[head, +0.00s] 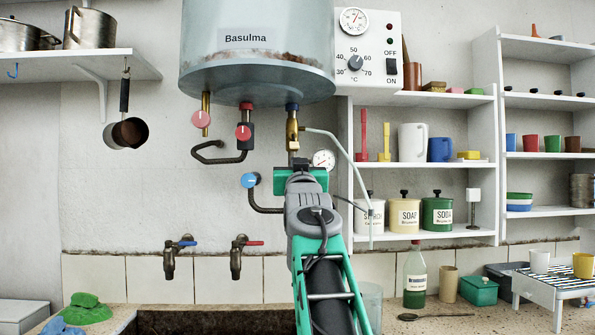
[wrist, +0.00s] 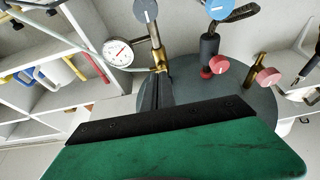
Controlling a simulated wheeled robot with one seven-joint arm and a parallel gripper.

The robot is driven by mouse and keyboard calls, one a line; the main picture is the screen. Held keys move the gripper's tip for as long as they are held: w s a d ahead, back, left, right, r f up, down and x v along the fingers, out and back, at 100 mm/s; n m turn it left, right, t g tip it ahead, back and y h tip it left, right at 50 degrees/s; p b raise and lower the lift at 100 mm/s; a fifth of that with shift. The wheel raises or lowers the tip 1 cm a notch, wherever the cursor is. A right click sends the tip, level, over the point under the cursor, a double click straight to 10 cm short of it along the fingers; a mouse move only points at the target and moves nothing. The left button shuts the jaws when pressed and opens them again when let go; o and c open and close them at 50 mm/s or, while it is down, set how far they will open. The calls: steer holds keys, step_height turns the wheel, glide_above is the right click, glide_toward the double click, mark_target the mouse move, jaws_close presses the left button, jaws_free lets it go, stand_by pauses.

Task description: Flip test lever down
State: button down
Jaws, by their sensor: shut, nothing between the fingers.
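A brass valve (head: 292,133) with a blue collar hangs under the right side of the grey boiler (head: 220,72); it also shows in the wrist view (wrist: 157,58). I cannot make out the test lever for certain. A pale blue-grey handle or knob (wrist: 146,10) with a dark mark sits by the brass pipe in the wrist view; my gripper hides this area in the head view. My gripper (head: 300,165) is just below the brass valve. In the wrist view its narrow dark fingers (wrist: 157,88) are shut and empty, pointing toward the valve; contact cannot be told.
A pressure gauge (head: 323,160) and a thin pale pipe (head: 350,158) are close on the right. Red knobs (head: 243,132) and a blue knob (head: 250,180) are on the left. Shelves with jars (head: 404,215) stand at right. Two taps (head: 170,262) are below left.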

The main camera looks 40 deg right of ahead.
steer(key=shift+s+a+f, duration=0.2)
steer(key=shift+s+f, duration=0.15)
steer(key=shift+f, duration=0.2)
steer(key=a+f+n+g+y+p, duration=0.4)
steer(key=a+f+g+y+p, duration=0.4)
steer(key=a+f+p, duration=0.85)
steer(key=s+a+f+n+g+y+p, duration=0.1)
steer(key=s+a+f+g+p, duration=0.1)
steer(key=s+a+f+p, duration=0.2)
steer(key=s+a+f+g+y+p, duration=0.1)
steer(key=s+a+f+g+p, duration=0.2)
steer(key=s+a+f, duration=0.3)
steer(key=s+a+f+n+g+y+p, duration=0.1)
steer(key=s+a+f+p, duration=0.3)
steer(key=s, duration=0.9)
step_height(320, 180, down, 2)
steer(key=shift+a+f+n+g+y+p, duration=0.3)
steer(key=shift+a+g+y+p, duration=0.1)
steer(key=shift+g+p, duration=0.35)
steer(key=c, duration=2.1)
jaws_free()
steer(key=shift+r, duration=0.15)
steer(key=shift+c, duration=0.2)
